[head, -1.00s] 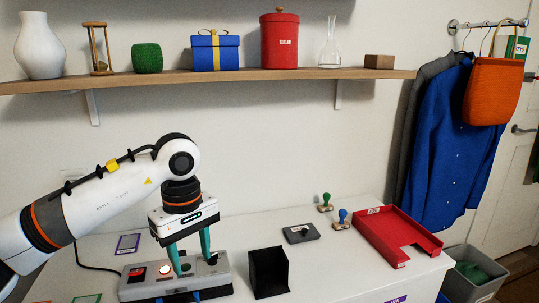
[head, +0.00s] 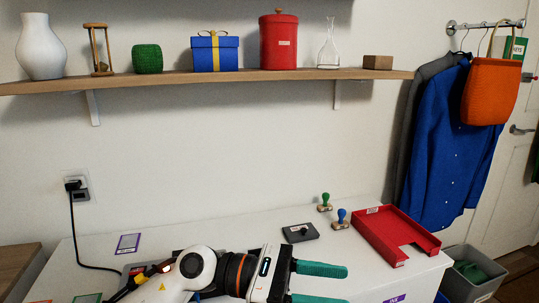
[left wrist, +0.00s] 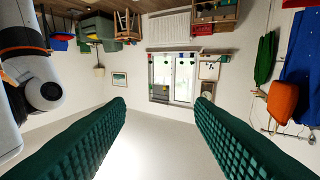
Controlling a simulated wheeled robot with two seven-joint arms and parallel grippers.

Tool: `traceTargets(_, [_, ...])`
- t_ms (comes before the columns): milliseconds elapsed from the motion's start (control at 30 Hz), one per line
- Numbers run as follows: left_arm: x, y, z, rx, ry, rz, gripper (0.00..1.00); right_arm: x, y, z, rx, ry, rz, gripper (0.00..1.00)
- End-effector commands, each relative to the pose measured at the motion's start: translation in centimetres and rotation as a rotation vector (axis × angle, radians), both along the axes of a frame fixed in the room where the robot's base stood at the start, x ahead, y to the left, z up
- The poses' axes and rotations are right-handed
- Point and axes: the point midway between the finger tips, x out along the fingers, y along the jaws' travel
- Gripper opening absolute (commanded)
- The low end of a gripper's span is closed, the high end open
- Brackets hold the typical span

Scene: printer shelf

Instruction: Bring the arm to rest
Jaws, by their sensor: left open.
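My left arm comes in low from the bottom left in the head view. My left gripper (head: 320,284) has two green fingers pointing right, spread apart with nothing between them, above the front of the white table (head: 190,243). The arm hides most of the grey box with buttons (head: 134,270) and the area where the black holder stood. My right gripper is in neither view.
On the table are a red tray (head: 398,236), a black stamp pad (head: 300,233), a green stamp (head: 325,202) and a blue stamp (head: 341,220). A wooden shelf (head: 210,78) with several items runs above. A grey bin (head: 470,280) stands at the right. A cable runs to a wall socket.

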Motion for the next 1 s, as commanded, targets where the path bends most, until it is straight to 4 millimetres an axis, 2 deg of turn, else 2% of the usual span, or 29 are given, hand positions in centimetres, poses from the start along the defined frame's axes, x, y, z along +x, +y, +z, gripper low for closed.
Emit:
traceTargets(67, [0.6, 0.5, 2.3, -0.226, 0.269, 0.095, 0.49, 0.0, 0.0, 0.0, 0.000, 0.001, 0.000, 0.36])
traceTargets(133, [2.3, 2.2, 3.7, -0.413, 0.517, 0.186, 0.49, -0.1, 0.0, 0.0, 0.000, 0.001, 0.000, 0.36])
traceTargets(200, [4.5, 4.8, 3.9, -0.593, 0.777, 0.280, 0.49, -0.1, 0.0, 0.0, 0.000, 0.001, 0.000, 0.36])
traceTargets(267, [6.4, 7.5, 2.9, -0.742, 1.003, 0.364, 0.49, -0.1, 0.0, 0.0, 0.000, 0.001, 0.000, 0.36])
traceTargets(367, [8.9, 12.5, -1.3, -0.978, 1.383, 0.514, 0.49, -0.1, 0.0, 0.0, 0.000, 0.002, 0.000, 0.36])
traceTargets(400, [9.4, 14.5, -3.6, -1.067, 1.531, 0.577, 0.49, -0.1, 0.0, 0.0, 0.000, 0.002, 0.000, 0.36])
traceTargets(467, [9.6, 17.2, -7.3, -1.191, 1.733, 0.668, 0.49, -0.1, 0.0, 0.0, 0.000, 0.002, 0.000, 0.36])
traceTargets(500, [9.2, 18.8, -9.9, -1.267, 1.857, 0.731, 0.49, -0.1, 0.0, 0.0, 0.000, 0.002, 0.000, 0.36])
traceTargets(567, [8.1, 21.0, -13.9, -1.376, 2.033, 0.827, 0.49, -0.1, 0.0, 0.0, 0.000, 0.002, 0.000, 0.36])
traceTargets(600, [7.0, 22.3, -16.5, -1.444, 2.142, 0.894, 0.49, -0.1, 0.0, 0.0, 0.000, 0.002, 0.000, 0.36])
traceTargets(700, [3.2, 24.8, -22.3, -1.605, 2.383, 1.066, 0.49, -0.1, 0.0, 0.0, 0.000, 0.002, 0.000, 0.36])
traceTargets(733, [2.0, 25.3, -23.7, 1.638, -2.432, -1.109, 0.49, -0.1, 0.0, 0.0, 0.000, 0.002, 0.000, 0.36])
traceTargets(800, [-0.7, 26.3, -26.4, 1.544, -2.285, -1.090, 0.49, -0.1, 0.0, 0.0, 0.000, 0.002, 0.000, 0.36])
traceTargets(900, [-4.4, 27.2, -29.1, 1.440, -2.115, -1.074, 0.49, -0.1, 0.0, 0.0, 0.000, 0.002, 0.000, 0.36])
traceTargets(1000, [-7.8, 27.8, -31.0, 1.355, -1.973, -1.061, 0.49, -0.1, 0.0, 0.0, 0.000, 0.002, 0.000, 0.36])
